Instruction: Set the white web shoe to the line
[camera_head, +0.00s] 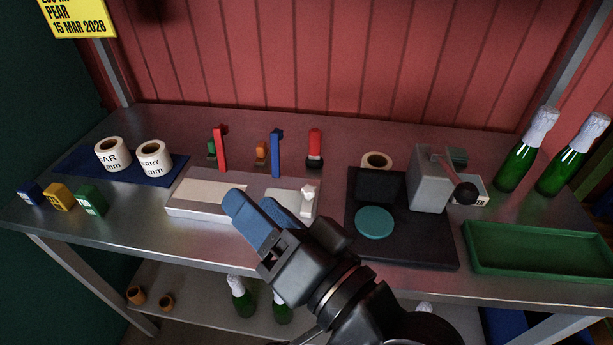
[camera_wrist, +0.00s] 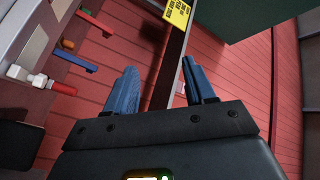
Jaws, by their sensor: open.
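A small white knobbed block (camera_head: 308,198), which looks like the white web shoe, sits at the right end of a pale grey bed (camera_head: 183,208) on the bench. It seems to show at the left edge of the wrist view (camera_wrist: 16,72). I cannot make out a line on the bed. My gripper (camera_head: 250,200) has blue fingers, open and empty. In the head view it appears in front of the bed, left of the white block, hiding part of the bed. In the wrist view the fingers (camera_wrist: 160,68) stand apart, pointing toward the red wall.
Red (camera_head: 220,148), blue (camera_head: 276,153) and red-black (camera_head: 315,149) upright pieces stand behind the bed. A black mat (camera_head: 410,249) with a grey lever device (camera_head: 431,180) is right. Two label rolls (camera_head: 112,154) lie left. A green tray (camera_head: 530,250) and bottles (camera_head: 522,160) stand far right.

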